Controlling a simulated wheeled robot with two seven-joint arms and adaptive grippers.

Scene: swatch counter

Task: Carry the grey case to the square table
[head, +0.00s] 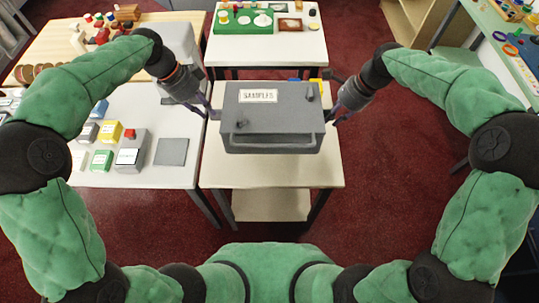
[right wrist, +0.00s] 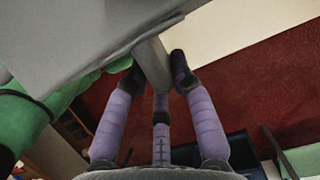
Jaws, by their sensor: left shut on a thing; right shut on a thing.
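The grey case (head: 275,136), with a white label reading SAMPLES, is level in the middle of the head view, over a cream table (head: 218,172) with a lower shelf. I cannot tell whether the case touches that table. My left gripper (head: 212,112) is shut at the case's left side; its fingertips are partly hidden. My right gripper (head: 334,112) is at the right side. In the right wrist view its purple fingers (right wrist: 158,68) are closed about a grey bar (right wrist: 152,62) on the case (right wrist: 70,35).
A white table (head: 130,178) with boxes and a grey square adjoins on the left. A white table (head: 265,50) with a green board stands behind. A wooden table (head: 60,40) is at the back left, a pale green one (head: 480,18) at the right. Red carpet (head: 390,170) is clear at the right.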

